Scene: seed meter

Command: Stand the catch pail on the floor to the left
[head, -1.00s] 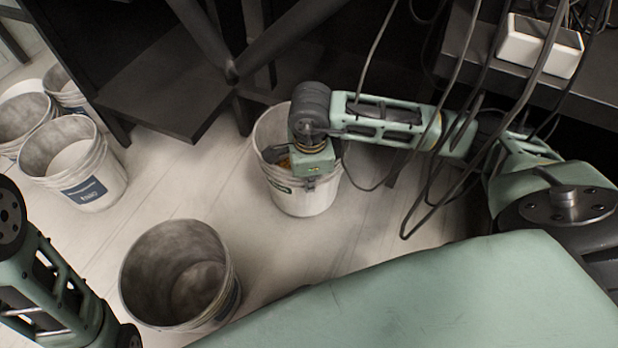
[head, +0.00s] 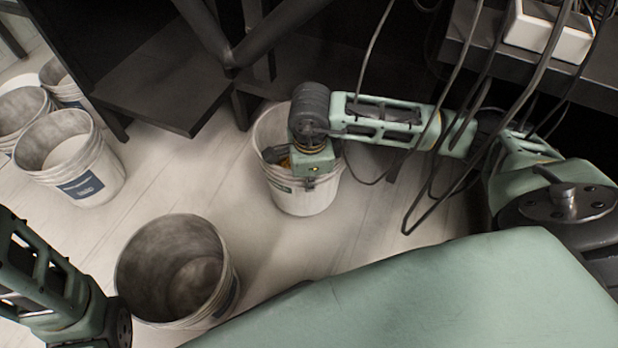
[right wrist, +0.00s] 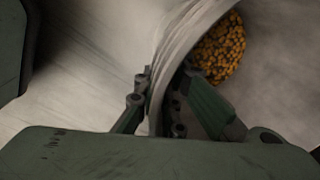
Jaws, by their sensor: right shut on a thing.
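A pale pail (head: 310,198) with orange-yellow kernels at its bottom hangs at or stands near the floor in the middle of the head view; I cannot tell whether it touches the floor. My right gripper (head: 277,155) is shut on its rim, one finger inside and one outside. The right wrist view shows the fingers (right wrist: 157,103) around the rim, the pail's wall (right wrist: 180,45) and the kernels (right wrist: 219,50). The pail looks roughly upright. My left arm is at the lower left of the head view; its gripper is out of frame.
An empty-looking pail (head: 226,290) stands on the floor at lower middle. Several pails, one in front (head: 95,178), cluster at the left. Between them the pale floor (head: 130,225) is clear. Dark framework (head: 160,85) stands behind. Cables hang over my right arm.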

